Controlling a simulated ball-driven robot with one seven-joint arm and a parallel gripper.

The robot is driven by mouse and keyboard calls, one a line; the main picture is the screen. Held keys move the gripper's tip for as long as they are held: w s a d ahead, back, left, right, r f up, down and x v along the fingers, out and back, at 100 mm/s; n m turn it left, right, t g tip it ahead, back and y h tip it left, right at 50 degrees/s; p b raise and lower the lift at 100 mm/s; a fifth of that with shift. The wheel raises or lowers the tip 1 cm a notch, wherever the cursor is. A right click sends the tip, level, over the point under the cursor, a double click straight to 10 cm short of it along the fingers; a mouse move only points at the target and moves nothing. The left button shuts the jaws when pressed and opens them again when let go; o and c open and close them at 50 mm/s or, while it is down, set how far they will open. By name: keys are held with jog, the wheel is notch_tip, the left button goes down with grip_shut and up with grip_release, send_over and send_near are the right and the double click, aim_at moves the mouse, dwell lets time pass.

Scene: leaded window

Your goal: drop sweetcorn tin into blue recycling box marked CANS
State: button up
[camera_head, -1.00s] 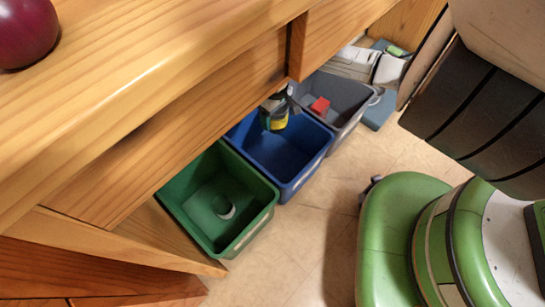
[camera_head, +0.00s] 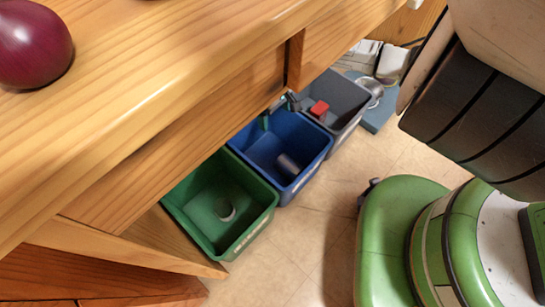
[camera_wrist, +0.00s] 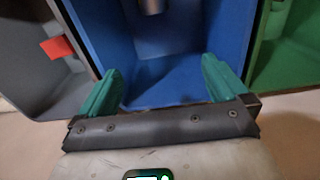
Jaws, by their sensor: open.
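The sweetcorn tin (camera_head: 289,163) lies on its side on the floor of the blue box (camera_head: 312,170), towards the front right. Only its grey metal shows, and I cannot read a label. In the wrist view the grey tin (camera_wrist: 152,5) is cut off by the top edge, beyond the fingers. My gripper (camera_head: 277,112) is over the back of the blue box, partly hidden by the wooden counter. In the wrist view my gripper (camera_wrist: 162,85) has its green fingers wide apart with nothing between them. The CANS marking cannot be read.
A green box (camera_head: 250,232) with a small round thing in it stands left of the blue box. A grey box (camera_head: 358,103) holding a red item (camera_head: 319,108) stands right. The wooden counter (camera_head: 170,60) overhangs the boxes and bears a purple onion (camera_head: 30,45). The tiled floor (camera_head: 315,235) in front is clear.

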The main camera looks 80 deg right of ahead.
notch_tip(320, 180, up, 4)
jog(key=shift+r+p, duration=0.25)
jog(key=shift+p, duration=0.45)
